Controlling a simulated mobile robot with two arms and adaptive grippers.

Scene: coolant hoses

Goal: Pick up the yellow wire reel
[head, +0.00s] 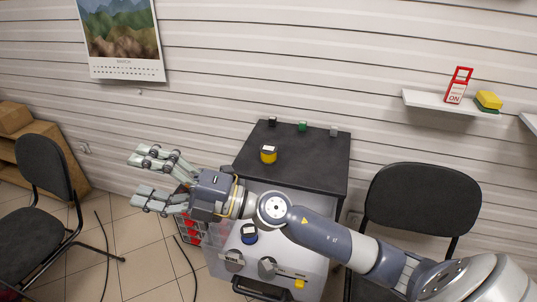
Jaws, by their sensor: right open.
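The yellow wire reel (268,155) stands on the black top of a cabinet (315,165), near its left side. My right arm crosses in front of the cabinet from the lower right. My left gripper is not in view.
Small dark, green and grey items line the back edge of the cabinet top. Chairs stand left (30,210) and right (420,205). A wall shelf (430,101) is at right; dark hoses lie on the floor.

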